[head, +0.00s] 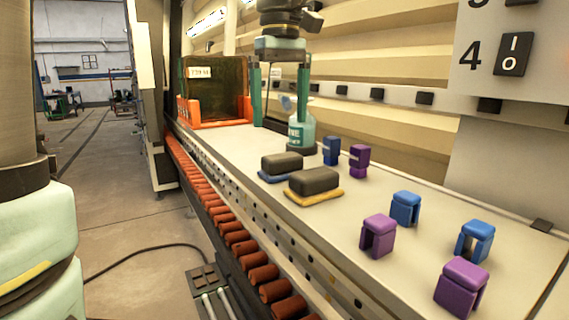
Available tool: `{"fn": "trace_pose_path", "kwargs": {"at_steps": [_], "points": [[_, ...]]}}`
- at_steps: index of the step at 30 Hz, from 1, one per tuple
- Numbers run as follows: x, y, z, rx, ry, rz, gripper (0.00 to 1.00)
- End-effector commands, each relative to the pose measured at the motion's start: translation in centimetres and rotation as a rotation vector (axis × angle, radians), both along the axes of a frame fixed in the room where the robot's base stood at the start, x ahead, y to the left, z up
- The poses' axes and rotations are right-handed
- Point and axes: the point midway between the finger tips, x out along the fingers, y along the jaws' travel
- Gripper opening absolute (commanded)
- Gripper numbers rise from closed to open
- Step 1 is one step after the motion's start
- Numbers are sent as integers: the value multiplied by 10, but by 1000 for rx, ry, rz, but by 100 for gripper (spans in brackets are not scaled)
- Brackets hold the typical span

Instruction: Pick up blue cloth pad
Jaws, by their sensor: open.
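The blue cloth pad (275,178) lies on the bench top, a thin blue layer under a dark grey block. Only its front and left edges show. A similar pad with a yellow layer (314,197) under a dark block sits just in front and to the right. My gripper (280,122) points down, its two green fingers apart, above and behind the blue pad. It looks empty, with a spray bottle (301,130) seen beside and partly behind its right finger. The gap in depth between gripper and bottle is hard to tell.
Several blue and purple clips (378,235) stand at the right of the bench (330,235). An orange-framed dark box (215,90) stands at the far left end. Orange rollers (243,248) run along the front edge. A panelled wall rises behind.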

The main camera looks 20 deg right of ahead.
Motion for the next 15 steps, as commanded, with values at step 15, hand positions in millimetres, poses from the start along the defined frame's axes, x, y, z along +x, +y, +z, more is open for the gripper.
{"fn": "trace_pose_path", "kwargs": {"at_steps": [15], "points": [[-7,0,-57,2,4,-1,100]]}}
